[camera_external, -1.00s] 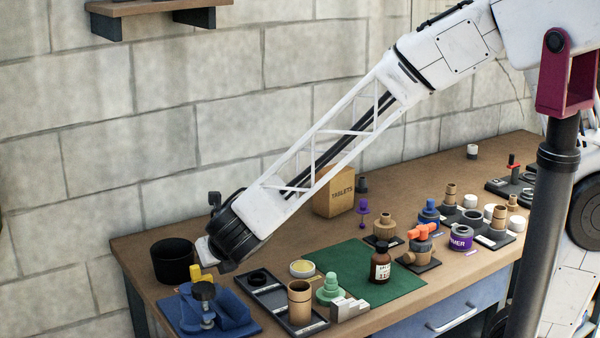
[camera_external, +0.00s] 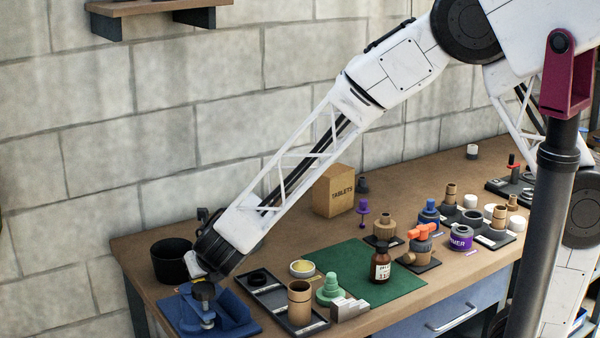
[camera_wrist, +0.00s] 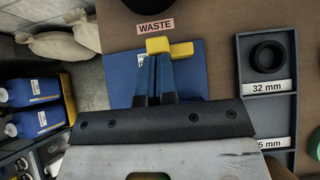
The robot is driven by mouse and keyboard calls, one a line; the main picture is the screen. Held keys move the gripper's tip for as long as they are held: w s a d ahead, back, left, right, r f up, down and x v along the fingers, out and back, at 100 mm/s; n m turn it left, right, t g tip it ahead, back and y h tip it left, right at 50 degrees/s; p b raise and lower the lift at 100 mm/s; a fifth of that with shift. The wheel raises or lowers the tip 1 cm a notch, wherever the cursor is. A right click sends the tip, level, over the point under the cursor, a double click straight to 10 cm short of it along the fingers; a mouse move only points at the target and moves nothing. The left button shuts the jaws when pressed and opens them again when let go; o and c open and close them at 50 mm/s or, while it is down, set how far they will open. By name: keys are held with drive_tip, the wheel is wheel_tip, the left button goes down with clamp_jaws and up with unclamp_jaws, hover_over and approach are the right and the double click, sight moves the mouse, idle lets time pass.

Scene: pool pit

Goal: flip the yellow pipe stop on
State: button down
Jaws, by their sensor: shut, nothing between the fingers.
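The yellow pipe stop (camera_wrist: 180,48) shows in the wrist view as a blocky yellow piece over the blue base (camera_wrist: 194,78). My gripper (camera_wrist: 154,58) is shut and empty, with its narrow fingertips right at the near side of the yellow piece. I cannot tell whether they touch it. In the external view my gripper (camera_external: 204,284) is low over the blue fixture (camera_external: 235,311) at the front left of the bench. There my gripper hides most of the yellow stop.
A black waste bin (camera_external: 173,262) stands just behind the fixture. A dark grey tray (camera_external: 268,296) with a 32 mm compartment lies to its right, holding a black ring (camera_wrist: 268,56) and a tan cylinder (camera_external: 299,302). A brown bottle (camera_external: 380,264) stands on a green mat (camera_external: 345,260).

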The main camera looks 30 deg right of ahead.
drive_tip(key=shift+w, duration=0.1)
drive_tip(key=shift+w+r, duration=0.15)
drive_tip(key=shift+w, duration=1.05)
drive_tip(key=shift+s+r, duration=0.35)
drive_tip(key=v, duration=0.9)
drive_tip(key=shift+s+f, duration=0.15)
drive_tip(key=shift+s, duration=0.45)
